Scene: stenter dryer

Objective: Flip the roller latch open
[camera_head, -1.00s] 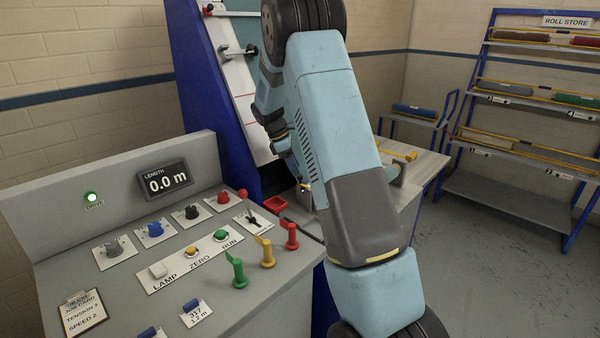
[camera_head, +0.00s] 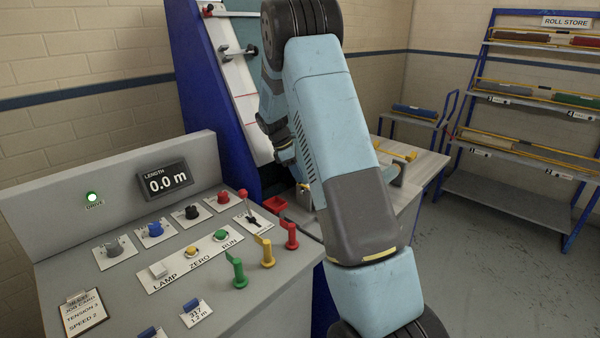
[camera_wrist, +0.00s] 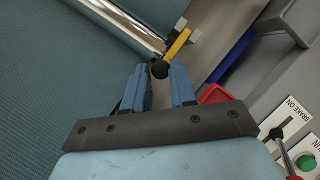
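The roller latch is a yellow lever (camera_wrist: 178,42) with a black round knob (camera_wrist: 160,69), at the end of a shiny roller (camera_wrist: 128,22) in the wrist view. My gripper (camera_wrist: 160,72) has two blue fingers, one on each side of the knob, with a visible gap between them. I cannot tell whether either finger touches the knob. The lever slants up and right from the knob to a pale bracket (camera_wrist: 192,32). In the head view my forearm hides most of the gripper and the latch area.
Teal fabric (camera_wrist: 60,75) lies left of the roller. A red tray (camera_wrist: 215,94) and the BRAKE ON lever (camera_wrist: 277,132) are close on the right. In the head view, the control console (camera_head: 110,280) with knobs and coloured levers stands left. A roll rack (camera_head: 500,190) stands far right.

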